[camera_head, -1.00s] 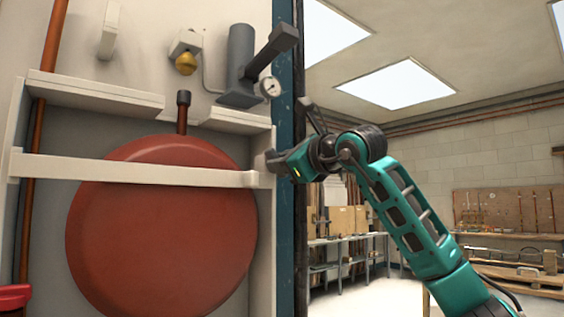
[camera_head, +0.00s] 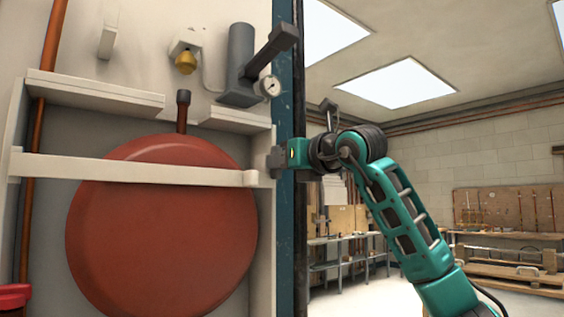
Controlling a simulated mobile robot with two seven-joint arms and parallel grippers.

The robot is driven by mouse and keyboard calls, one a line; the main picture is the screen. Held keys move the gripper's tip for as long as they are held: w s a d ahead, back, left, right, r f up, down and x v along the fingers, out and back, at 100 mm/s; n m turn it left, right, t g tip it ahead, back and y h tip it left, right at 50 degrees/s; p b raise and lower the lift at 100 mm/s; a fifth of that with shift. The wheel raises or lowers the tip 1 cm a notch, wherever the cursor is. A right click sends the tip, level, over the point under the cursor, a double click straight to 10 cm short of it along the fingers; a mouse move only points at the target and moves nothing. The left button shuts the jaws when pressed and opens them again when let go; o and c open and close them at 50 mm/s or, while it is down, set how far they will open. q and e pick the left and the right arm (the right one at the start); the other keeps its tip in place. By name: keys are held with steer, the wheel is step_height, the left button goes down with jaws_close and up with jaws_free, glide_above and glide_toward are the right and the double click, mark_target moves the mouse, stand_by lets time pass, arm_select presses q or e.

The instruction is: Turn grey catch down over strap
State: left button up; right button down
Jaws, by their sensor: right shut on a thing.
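The strap (camera_head: 130,169) is a pale bar running across the front of a round red tank (camera_head: 160,230). Its right end, with a small knob, lies at the right post of the white frame. My right gripper (camera_head: 274,160) is at that post beside the strap's right end, shut on the grey catch. The catch is mostly hidden by the fingers, so its exact angle cannot be told. My left gripper is not in view.
Above the tank are a white ledge (camera_head: 95,92), a grey cylinder with a dark lever (camera_head: 240,65), a gauge (camera_head: 271,86) and a brass fitting (camera_head: 186,61). A blue post (camera_head: 286,240) edges the booth. Open room with benches lies right.

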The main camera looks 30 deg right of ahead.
stand_by(0.5)
steer(key=c, duration=1.1)
jaws_free()
steer(key=shift+o, duration=0.2)
steer(key=s+d+b, duration=0.1)
steer(key=s, duration=1.2)
steer(key=shift+w, duration=0.1)
